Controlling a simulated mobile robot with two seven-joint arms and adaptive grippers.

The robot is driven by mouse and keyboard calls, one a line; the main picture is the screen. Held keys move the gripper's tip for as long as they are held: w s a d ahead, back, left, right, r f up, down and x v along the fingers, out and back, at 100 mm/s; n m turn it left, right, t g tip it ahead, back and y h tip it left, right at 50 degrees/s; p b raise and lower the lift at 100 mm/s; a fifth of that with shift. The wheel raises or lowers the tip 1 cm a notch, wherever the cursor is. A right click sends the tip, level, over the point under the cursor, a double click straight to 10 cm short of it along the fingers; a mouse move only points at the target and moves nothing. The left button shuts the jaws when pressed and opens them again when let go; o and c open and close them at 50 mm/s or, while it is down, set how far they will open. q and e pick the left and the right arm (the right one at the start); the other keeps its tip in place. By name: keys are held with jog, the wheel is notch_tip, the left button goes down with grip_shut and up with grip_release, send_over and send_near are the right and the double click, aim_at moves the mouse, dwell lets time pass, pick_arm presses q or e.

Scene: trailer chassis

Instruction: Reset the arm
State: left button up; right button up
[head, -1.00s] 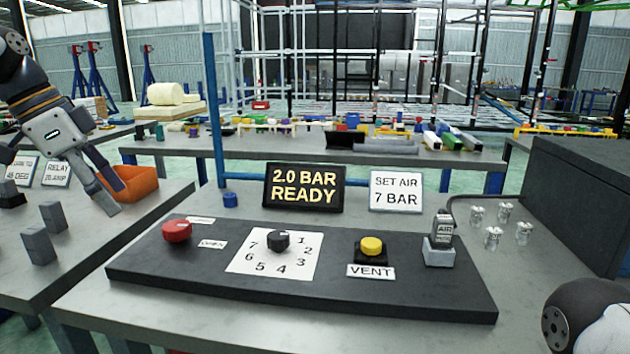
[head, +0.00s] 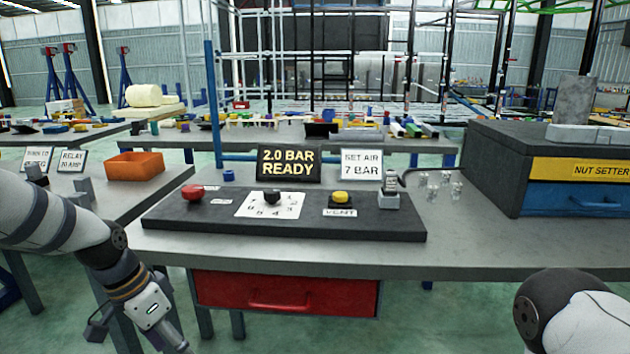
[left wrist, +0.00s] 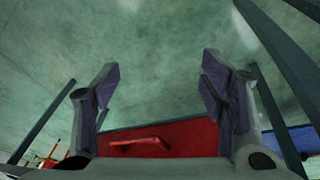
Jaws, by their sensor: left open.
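My left gripper (head: 138,338) hangs low at the bottom left of the head view, in front of the bench and left of its red drawer (head: 285,292). In the left wrist view the left gripper (left wrist: 160,88) is open, with both fingers apart and nothing between them. The green floor and the red drawer front (left wrist: 170,137) show beyond the fingers. Only a dark and white part of my right arm shows at the lower right of the head view; its gripper is out of view.
The bench carries a dark panel (head: 285,225) with a red knob (head: 192,192), a black dial (head: 271,197) and a yellow button (head: 341,197). The sign (head: 289,164) reads 2.0 BAR READY. A blue-drawered cabinet (head: 545,160) stands right. An orange bin (head: 135,166) sits left.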

pick_arm(q)
jog(key=s+d+f+n+g, duration=0.1)
jog(key=s+d+f+n, duration=0.1)
jog(key=s+f, duration=0.7)
jog(key=s+d+f+n+g, duration=0.1)
jog(key=s+d+f+n, duration=0.15)
jog(key=s+f, duration=0.7)
jog(key=s+a+n+g+y, duration=0.1)
jog(key=s+a+n+y, duration=0.1)
jog(key=s, duration=1.9)
jog(key=shift+s+a+r+n+y, duration=0.2)
jog(key=shift+s+r+n+y, duration=0.15)
jog(key=shift+y, duration=0.05)
pick_arm(e)
jog(key=shift+s, duration=0.3)
